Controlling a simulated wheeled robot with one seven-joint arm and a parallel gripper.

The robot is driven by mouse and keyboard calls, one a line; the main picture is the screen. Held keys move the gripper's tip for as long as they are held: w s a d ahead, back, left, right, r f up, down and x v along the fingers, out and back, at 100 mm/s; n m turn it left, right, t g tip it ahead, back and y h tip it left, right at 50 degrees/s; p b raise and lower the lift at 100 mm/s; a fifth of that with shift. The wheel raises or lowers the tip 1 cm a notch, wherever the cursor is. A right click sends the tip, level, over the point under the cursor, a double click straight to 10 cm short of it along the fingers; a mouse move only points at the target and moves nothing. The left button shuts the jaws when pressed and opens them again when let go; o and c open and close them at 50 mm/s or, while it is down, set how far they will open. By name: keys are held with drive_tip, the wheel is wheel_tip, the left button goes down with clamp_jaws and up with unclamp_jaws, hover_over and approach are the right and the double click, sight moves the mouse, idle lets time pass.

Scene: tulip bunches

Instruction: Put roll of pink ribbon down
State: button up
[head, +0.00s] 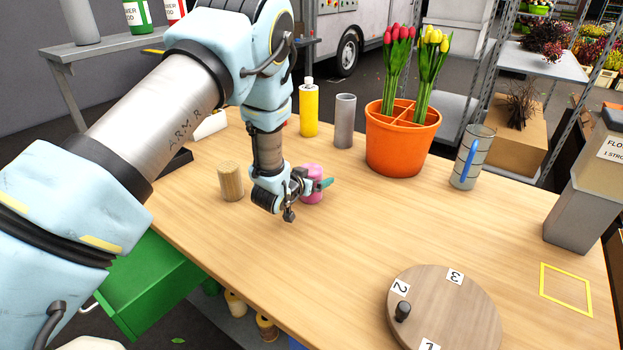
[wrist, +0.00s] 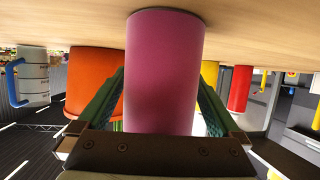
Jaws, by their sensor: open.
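The roll of pink ribbon (head: 313,196) stands upright on the wooden table, partly hidden behind my gripper (head: 314,185). In the wrist view, which shows the table upside down, the pink roll (wrist: 164,70) fills the middle with its end against the table top. My gripper (wrist: 161,85) is open, with one green finger on each side of the roll. Whether the fingers touch it is too close to tell.
A wooden cylinder (head: 231,182) stands left of my gripper. Behind are a yellow bottle (head: 308,112), a grey cylinder (head: 344,122) and an orange pot (head: 400,147) with tulips. A numbered turntable (head: 455,300) lies front right. The table's middle is clear.

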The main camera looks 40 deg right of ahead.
drive_tip(key=b+v, duration=0.4)
drive_tip(key=v, duration=0.8)
drive_tip(key=shift+r, duration=0.1)
